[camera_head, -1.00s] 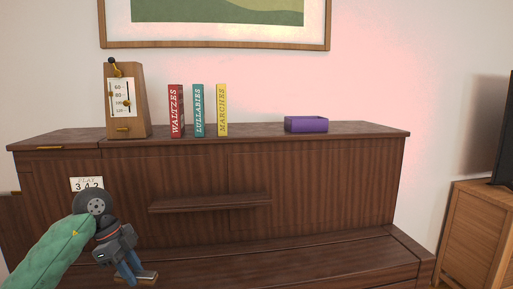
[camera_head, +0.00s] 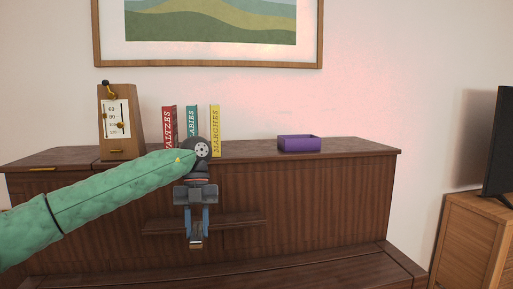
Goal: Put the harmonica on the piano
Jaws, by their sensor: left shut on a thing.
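My left gripper (camera_head: 196,236) hangs in front of the piano's upright front, pointing down, with its blue fingers shut on the harmonica (camera_head: 196,242). The gripper is below the level of the top and in front of the ledge. My right gripper is not in view.
The top is bare right of the box and between the yellow book and box. A wooden cabinet (camera_head: 470,240) stands at right.

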